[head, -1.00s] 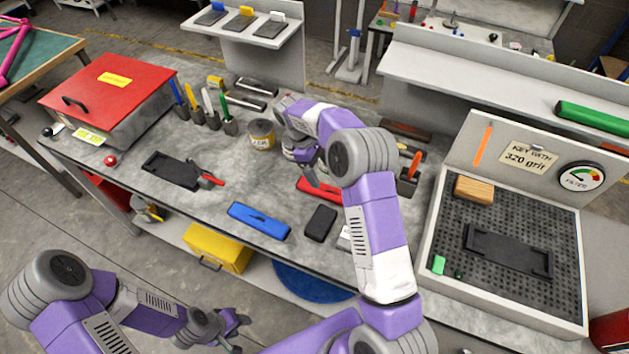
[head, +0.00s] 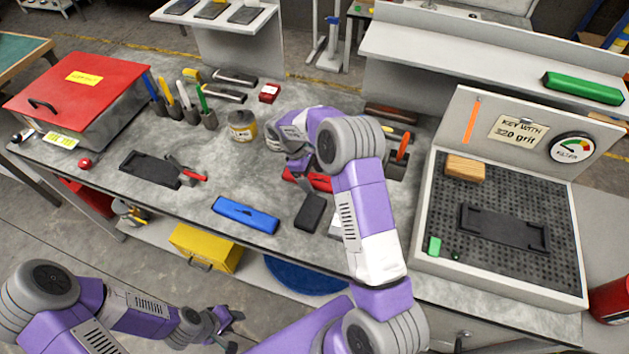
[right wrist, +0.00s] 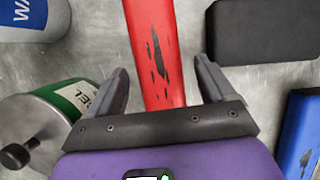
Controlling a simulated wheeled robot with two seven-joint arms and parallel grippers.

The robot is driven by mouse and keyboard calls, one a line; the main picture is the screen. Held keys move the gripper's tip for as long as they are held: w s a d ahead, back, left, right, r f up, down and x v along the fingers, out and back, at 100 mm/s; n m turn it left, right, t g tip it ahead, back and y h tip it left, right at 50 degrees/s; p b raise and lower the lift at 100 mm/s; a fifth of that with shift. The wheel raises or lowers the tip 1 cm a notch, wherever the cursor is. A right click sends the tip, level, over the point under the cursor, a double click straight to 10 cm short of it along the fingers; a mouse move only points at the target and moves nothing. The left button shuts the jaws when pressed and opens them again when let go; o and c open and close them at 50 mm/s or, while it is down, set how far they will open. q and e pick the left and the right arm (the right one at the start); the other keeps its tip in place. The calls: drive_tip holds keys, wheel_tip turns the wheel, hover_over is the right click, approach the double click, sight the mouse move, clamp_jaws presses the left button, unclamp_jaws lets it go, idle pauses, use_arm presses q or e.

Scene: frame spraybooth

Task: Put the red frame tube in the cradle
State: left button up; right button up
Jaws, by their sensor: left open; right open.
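The red frame tube (head: 312,180) lies on the bench, partly hidden by my right arm in the head view. In the right wrist view the red tube (right wrist: 153,45) has dark scuffs, and its near end lies between the open fingers of my right gripper (right wrist: 160,75). I cannot tell whether they touch it. In the head view the right gripper (head: 298,163) is just behind the tube. A black cradle (head: 505,229) sits on the perforated booth floor; a similar black holder (head: 150,168) lies on the bench at left. My left gripper (head: 228,328) is open and empty, low in front of the bench.
A blue tube (head: 245,215) and a black block (head: 310,213) lie near the bench's front edge. A tin (head: 242,125) stands behind the right gripper. The booth holds a wooden block (head: 464,168) and a green piece (head: 434,246). A red-lidded box (head: 80,90) stands at left.

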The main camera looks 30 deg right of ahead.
drive_tip(key=shift+c, duration=0.3)
drive_tip(key=c, duration=1.3)
